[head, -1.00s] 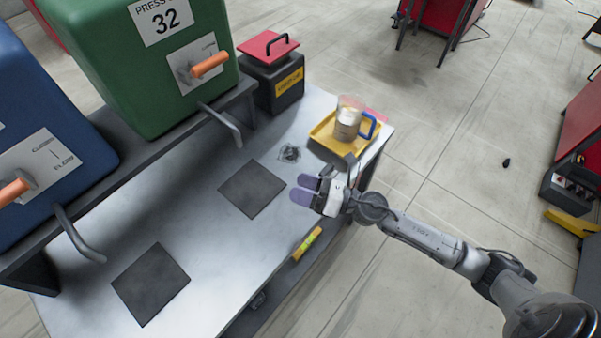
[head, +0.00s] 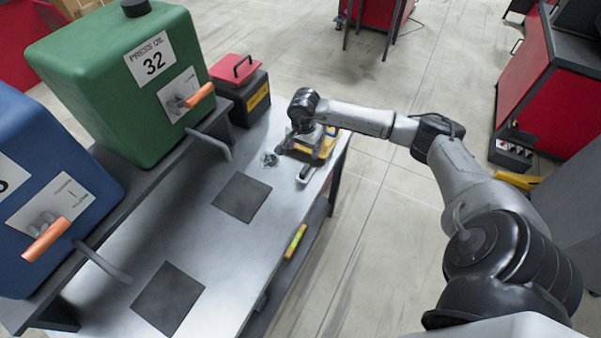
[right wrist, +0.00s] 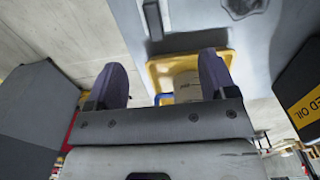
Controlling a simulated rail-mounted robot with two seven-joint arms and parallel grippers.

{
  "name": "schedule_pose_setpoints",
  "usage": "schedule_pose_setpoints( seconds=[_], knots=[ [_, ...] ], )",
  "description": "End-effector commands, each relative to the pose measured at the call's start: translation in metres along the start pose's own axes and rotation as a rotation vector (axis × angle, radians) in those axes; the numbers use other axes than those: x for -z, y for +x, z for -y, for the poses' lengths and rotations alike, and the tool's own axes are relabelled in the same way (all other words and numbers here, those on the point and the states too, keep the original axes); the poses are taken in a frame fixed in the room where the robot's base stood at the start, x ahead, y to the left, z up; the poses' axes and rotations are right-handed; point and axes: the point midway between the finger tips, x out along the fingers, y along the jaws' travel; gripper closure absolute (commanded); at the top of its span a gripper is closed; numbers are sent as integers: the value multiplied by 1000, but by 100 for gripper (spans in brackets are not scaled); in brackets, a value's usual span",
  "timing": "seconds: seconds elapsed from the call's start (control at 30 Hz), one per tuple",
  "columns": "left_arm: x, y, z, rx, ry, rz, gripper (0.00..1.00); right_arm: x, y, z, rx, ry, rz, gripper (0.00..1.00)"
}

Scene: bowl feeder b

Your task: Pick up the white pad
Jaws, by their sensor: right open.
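I cannot make out a clearly white pad in any view. A dark smudged patch (head: 270,160) lies on the metal table (head: 215,235), and it also shows at the top of the right wrist view (right wrist: 243,6). My right gripper (right wrist: 160,75) is open, its two purple-grey fingers apart. It is above the yellow tray (head: 326,148), and a pale jug (right wrist: 187,86) shows beyond and between the fingers in the right wrist view. Nothing is visibly held. In the head view my wrist hides the fingers and most of the jug. My left gripper is out of view.
A green tank (head: 125,85) and a blue tank (head: 50,190) stand along the left. Two dark squares (head: 241,197) (head: 167,298) lie on the table. A grey-handled object (head: 306,172) lies near the table edge.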

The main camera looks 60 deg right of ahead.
Motion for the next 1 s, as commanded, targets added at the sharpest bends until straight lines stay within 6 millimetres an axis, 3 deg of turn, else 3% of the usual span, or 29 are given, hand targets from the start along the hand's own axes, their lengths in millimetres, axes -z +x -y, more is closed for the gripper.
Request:
schedule_pose_setpoints(
  seconds=[0.1,0.3,0.63,1.0],
  knots=[
    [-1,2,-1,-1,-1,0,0,-2,25,-1,-2,2,5,22],
    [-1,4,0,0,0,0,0,-2,53,0,0,3,6,22],
    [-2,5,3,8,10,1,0,-2,72,-2,0,1,6,22],
    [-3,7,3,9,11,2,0,-2,115,-8,2,2,7,22]
  ],
)
